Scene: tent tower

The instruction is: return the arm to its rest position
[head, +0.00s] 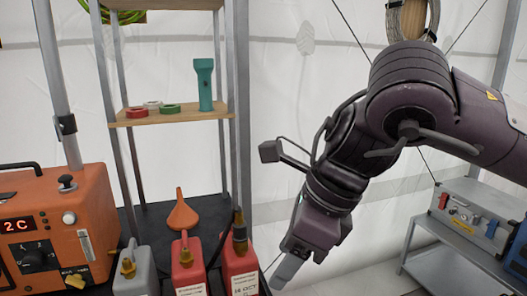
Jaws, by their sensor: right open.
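My right arm comes in from the right side of the head view and bends down toward the bottom middle. Its right gripper (287,268) points down and to the left, open, with nothing seen between its fingers. It hangs just right of the red canister with the dark brass-topped nozzle (240,272); I cannot tell the exact gap in depth. My left gripper is not in view.
A shelf (170,116) holds a teal flashlight (204,84) and tape rolls (168,108). Below are an orange funnel (182,212), another red canister (187,272), a grey canister (136,275) and an orange machine (50,225). A grey case (470,215) sits on a right-hand rack.

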